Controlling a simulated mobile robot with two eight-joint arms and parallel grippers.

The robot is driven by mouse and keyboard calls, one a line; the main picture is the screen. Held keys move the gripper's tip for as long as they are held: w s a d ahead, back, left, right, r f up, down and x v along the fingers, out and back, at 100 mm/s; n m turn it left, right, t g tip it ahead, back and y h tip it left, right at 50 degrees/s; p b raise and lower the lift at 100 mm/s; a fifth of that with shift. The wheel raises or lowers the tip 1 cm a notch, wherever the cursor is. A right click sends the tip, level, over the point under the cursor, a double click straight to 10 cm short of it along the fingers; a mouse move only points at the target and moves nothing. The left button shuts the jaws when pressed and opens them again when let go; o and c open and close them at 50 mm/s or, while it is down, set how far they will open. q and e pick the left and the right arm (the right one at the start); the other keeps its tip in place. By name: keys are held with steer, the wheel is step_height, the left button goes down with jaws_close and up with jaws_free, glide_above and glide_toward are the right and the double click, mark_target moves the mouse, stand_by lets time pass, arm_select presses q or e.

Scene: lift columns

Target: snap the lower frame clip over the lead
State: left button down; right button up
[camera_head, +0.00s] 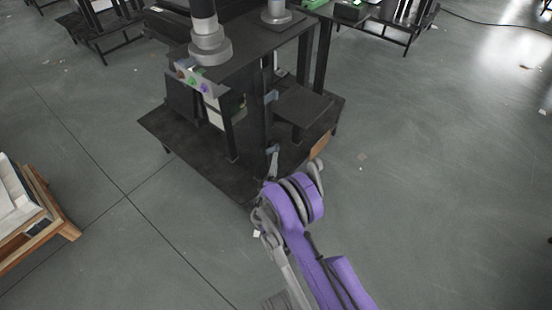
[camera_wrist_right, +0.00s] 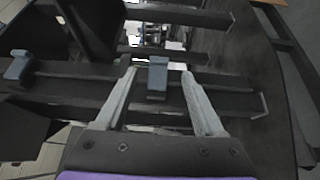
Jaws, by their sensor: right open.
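The lower frame clip (camera_wrist_right: 157,80) is a small grey-blue piece on a dark post (camera_wrist_right: 230,100) of the frame. In the right wrist view it lies between the two pale fingertips of my right gripper (camera_wrist_right: 159,74), with a gap on each side. The gripper is open. The lead appears as a thin line along the post (camera_wrist_right: 95,76); whether it sits under the clip I cannot tell. In the head view the lower clip (camera_head: 272,149) shows just beyond my right gripper (camera_head: 270,168), whose fingers are small and partly hidden by the wrist. My left gripper is out of view.
A second grey-blue clip (camera_wrist_right: 18,67) sits further up the post, also seen in the head view (camera_head: 271,97). The dark machine stand (camera_head: 185,150) has a wide base shelf and several legs close to my arm. Open floor (camera_head: 430,190) lies to the right.

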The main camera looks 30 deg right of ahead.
mark_target(273, 150)
arm_select(q)
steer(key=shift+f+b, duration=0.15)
steer(key=shift+b, duration=0.5)
arm_select(e)
steer(key=x, duration=1)
steer(key=shift+w+d, duration=0.3)
steer(key=shift+r, duration=0.1)
jaws_close()
